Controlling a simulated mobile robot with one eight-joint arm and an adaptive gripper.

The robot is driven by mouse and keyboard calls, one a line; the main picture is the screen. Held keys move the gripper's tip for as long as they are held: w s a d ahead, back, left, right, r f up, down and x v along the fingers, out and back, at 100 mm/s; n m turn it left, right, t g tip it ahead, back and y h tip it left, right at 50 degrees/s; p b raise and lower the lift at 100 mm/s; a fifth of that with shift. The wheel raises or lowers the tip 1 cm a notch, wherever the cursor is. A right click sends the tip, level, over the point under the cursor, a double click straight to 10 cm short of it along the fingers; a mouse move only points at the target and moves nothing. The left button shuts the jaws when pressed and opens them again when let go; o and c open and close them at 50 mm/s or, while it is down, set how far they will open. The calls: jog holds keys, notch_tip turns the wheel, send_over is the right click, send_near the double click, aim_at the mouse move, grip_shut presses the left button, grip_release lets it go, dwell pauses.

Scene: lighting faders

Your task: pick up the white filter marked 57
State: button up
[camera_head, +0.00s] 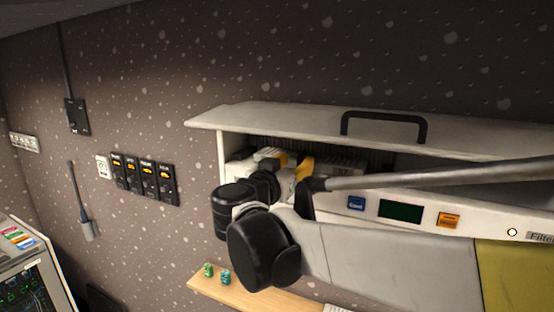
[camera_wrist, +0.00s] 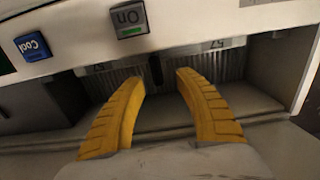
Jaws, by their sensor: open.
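In the wrist view, a pale finned filter (camera_wrist: 226,64) sits in the open housing, with an upside-down mark that looks like 57 at its edge. A second finned filter (camera_wrist: 104,84) is to its left, its mark too small to read surely. My gripper (camera_wrist: 160,78) is open, its yellow fingers spread in front of the slots, with a dark upright piece between the tips. Nothing is held.
The white housing (camera_head: 290,118) has a raised lid with a black handle (camera_head: 385,118). A wooden shelf (camera_head: 250,292) is below; wall switches (camera_head: 143,178) are left.

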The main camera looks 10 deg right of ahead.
aim_at(304, 151)
jog(key=shift+w+d+r, duration=0.15)
jog(key=shift+w, duration=0.1)
jog(key=p+x, duration=0.2)
jog(key=x, duration=0.2)
jog(key=shift+s+d+r, duration=0.1)
jog(key=shift+d, duration=0.1)
jog(key=shift+w+d, duration=0.1)
jog(key=shift+w, duration=0.2)
jog(key=shift+s, duration=0.15)
grip_shut()
